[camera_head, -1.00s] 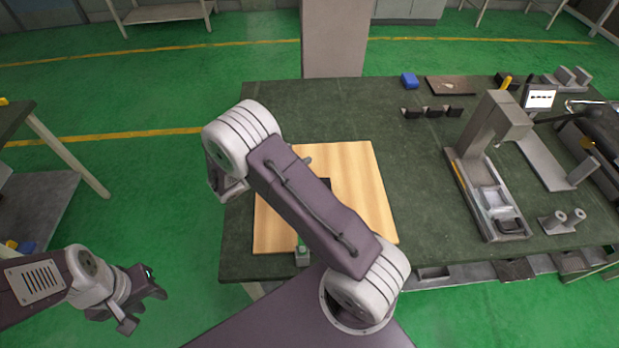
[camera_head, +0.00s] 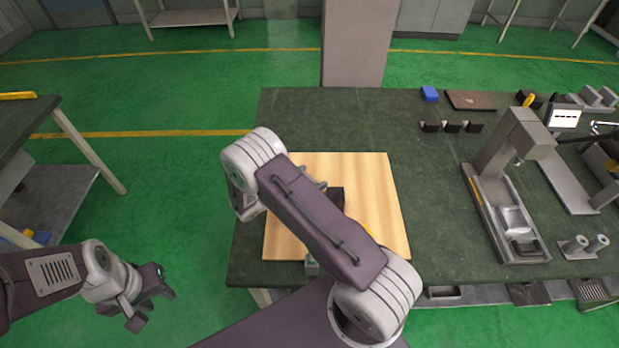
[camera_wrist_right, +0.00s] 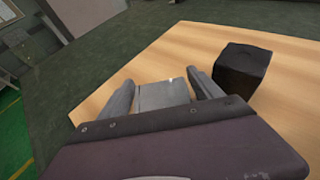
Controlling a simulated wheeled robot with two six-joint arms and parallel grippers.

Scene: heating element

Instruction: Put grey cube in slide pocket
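A light grey block, which looks like the grey cube (camera_wrist_right: 163,94), sits between the two fingers of my right gripper (camera_wrist_right: 164,88) in the right wrist view. The fingers flank it closely and appear shut on it, over the wooden board. In the head view my right arm hides most of this; only part of the right gripper (camera_head: 314,184) shows. A grey stand with a slide and a silver pocket (camera_head: 515,219) is at the right of the table, well away from the gripper. My left gripper (camera_head: 150,304) is open and empty, off the table at lower left.
A black block (camera_wrist_right: 243,70) stands on the wooden board (camera_head: 385,215), right beside my right gripper. Table space between board and stand is clear.

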